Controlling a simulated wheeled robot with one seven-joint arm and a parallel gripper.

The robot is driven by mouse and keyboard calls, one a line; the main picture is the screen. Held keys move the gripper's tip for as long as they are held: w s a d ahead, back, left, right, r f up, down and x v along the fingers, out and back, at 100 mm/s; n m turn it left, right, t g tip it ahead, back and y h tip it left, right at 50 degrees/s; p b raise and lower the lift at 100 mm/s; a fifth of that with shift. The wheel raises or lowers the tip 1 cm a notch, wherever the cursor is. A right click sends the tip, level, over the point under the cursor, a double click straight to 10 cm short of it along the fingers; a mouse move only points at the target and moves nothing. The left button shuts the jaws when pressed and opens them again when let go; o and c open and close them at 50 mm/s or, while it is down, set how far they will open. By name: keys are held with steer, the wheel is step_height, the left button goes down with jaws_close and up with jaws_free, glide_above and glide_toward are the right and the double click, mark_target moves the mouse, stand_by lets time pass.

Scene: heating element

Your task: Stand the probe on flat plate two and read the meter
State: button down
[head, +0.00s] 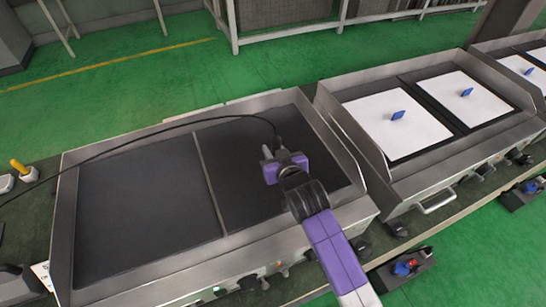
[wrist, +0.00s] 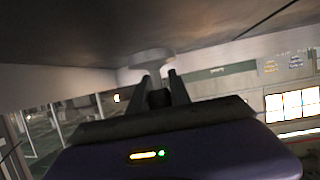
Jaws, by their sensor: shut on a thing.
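My gripper (head: 275,158) is shut on the probe (head: 277,142), over the right-hand dark flat plate (head: 235,150) of the near griddle. A thin black cable (head: 150,134) runs from the probe to the left edge. The left-hand flat plate (head: 140,205) is bare. No plate number is readable. No meter reading shows; I cannot tell which item is the meter.
A steel rim (head: 335,150) surrounds the near griddle. A second griddle on the right has white sheets (head: 385,130) with blue pieces (head: 398,115) on them. Small items, one with a yellow handle (head: 17,166), lie at the left edge. Knobs line the front.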

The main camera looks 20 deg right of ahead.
steer(key=shift+f, duration=1.7)
steer(key=shift+f, duration=0.1)
steer(key=shift+f, duration=0.15)
steer(key=c, duration=1.2)
jaws_free()
steer(key=shift+r, duration=0.25)
steer(key=v, duration=1.2)
